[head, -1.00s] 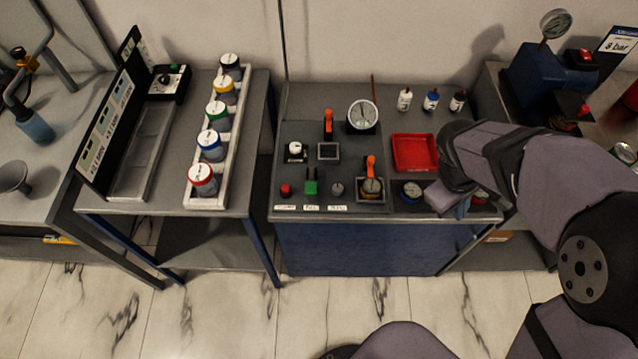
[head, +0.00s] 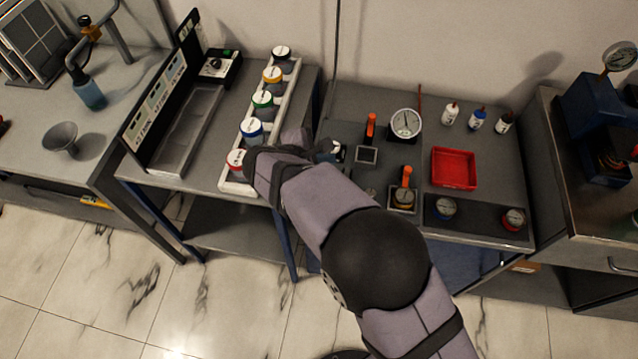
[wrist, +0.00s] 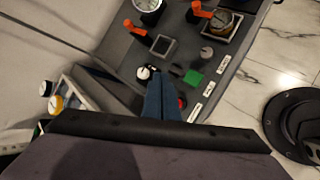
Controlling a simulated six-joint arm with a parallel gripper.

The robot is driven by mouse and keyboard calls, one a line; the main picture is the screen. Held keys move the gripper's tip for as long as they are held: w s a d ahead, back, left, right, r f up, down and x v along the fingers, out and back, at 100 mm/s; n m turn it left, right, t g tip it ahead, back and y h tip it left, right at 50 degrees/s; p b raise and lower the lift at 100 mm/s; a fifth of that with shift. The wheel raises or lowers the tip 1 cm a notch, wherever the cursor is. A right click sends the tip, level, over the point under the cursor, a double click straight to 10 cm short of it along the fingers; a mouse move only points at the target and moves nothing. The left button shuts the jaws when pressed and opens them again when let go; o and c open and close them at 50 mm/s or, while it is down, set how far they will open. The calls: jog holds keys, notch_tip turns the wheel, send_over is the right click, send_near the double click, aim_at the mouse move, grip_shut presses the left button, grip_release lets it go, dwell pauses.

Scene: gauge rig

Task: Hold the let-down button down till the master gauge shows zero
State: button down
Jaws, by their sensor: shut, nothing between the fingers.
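The large white-faced gauge (head: 406,123) stands at the back of the dark panel; its reading is too small to make out. The wrist view cuts it off at the top (wrist: 150,4). My gripper (wrist: 160,80) is shut and empty, its blue fingers over the panel's left part. A red button (wrist: 182,102) shows partly, just right of the fingers. A green button (wrist: 193,78) and a grey knob (wrist: 206,53) lie farther right. The labels beside them are unreadable, so I cannot tell which is let-down. My arm hides the red and green buttons in the head view.
A white-topped knob (wrist: 145,72) is close to the fingers. Orange-handled valves (head: 370,127) and a gauge in a square holder (head: 403,199) stand on the panel. A red tray (head: 454,168) is to the right. A rack of coloured-lid jars (head: 263,100) stands left.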

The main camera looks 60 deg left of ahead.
jog(key=shift+s+a+n, duration=0.5)
jog(key=shift+s+a, duration=0.3)
jog(key=shift+s, duration=0.3)
jog(key=shift+f, duration=0.2)
jog(key=shift+f+b, duration=3.1)
jog(key=shift+f, duration=1.2)
jog(key=shift+f, duration=0.15)
jog(key=shift+f+b, duration=0.25)
jog(key=shift+b, duration=0.15)
jog(key=shift+f+b, duration=0.5)
jog(key=shift+f, duration=0.1)
dwell(1.2)
